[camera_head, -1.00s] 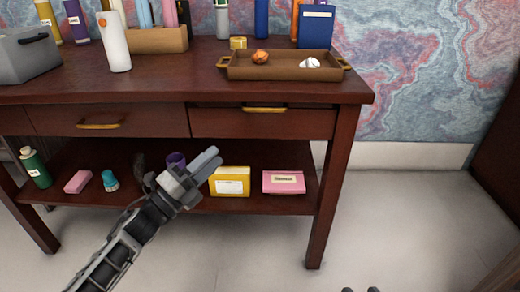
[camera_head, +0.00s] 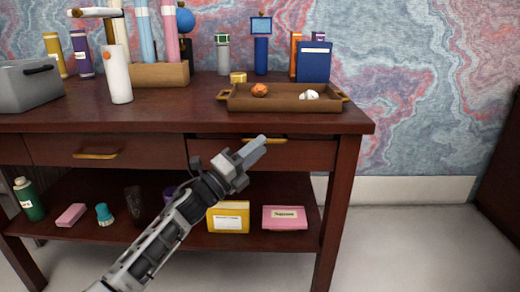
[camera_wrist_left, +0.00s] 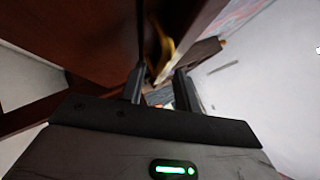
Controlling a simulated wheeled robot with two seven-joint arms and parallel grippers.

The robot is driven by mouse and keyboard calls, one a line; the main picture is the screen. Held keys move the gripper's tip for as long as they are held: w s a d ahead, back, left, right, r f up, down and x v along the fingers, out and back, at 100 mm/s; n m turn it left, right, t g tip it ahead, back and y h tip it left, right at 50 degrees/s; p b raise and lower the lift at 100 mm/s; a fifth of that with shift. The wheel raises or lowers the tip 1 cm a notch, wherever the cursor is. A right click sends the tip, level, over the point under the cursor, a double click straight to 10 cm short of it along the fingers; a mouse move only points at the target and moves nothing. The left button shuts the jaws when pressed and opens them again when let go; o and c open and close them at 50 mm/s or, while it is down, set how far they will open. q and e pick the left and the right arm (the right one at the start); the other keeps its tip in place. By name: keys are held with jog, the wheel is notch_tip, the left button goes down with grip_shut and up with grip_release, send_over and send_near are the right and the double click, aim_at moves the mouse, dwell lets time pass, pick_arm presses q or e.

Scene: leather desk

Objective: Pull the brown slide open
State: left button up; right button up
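The desk has two brown drawers side by side under its top, each with a brass handle. The right drawer (camera_head: 303,156) has its handle (camera_head: 278,140) partly behind my left gripper; a thin dark gap shows along its upper edge. The left drawer (camera_head: 55,150) looks shut. My left gripper (camera_head: 257,148) is in front of the right drawer, just below its handle. In the left wrist view, the two fingers (camera_wrist_left: 160,88) are apart with nothing between them, and the brass handle (camera_wrist_left: 166,45) lies just beyond the tips. My right gripper is not in view.
A brown tray (camera_head: 240,104) with small items stands on the desktop above the right drawer. Bottles and a grey box (camera_head: 28,88) stand further left. The lower shelf holds a yellow box (camera_head: 228,217), a pink box (camera_head: 285,218) and other items. Floor right of the desk is clear.

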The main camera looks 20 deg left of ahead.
pick_arm(q)
jog(key=shift+x, duration=0.75)
grip_shut()
jog(key=shift+s, duration=0.1)
